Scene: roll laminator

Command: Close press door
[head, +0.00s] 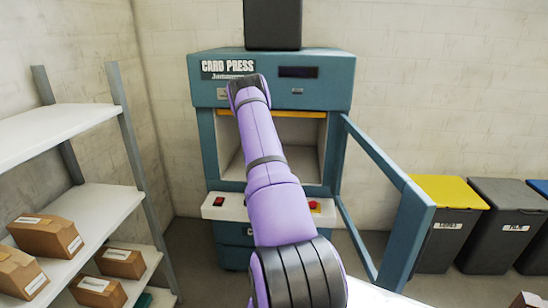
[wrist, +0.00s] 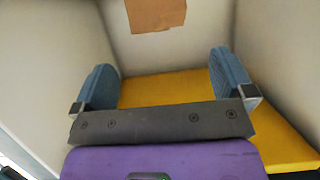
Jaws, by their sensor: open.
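The teal card press (head: 205,140) stands against the back wall in the head view, its front cavity showing. Its press door (head: 408,235), a teal frame with a see-through middle, is hinged at the press's right side. It stands wide open, swung out towards me. My purple arm reaches up in front of the press, left of the door, and hides part of the cavity. My gripper is hidden in the head view. In the wrist view my gripper (wrist: 162,76) is open, its two blue fingers apart with nothing between them. No door shows there; a yellow surface (wrist: 165,90) lies beyond the fingers.
A white shelf (head: 60,135) with brown boxes (head: 45,235) stands at the left. Dark bins, one with a yellow lid (head: 450,192), stand right of the door. The press front has a red button (head: 219,201). Pale walls and a brown patch (wrist: 155,14) surround my gripper.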

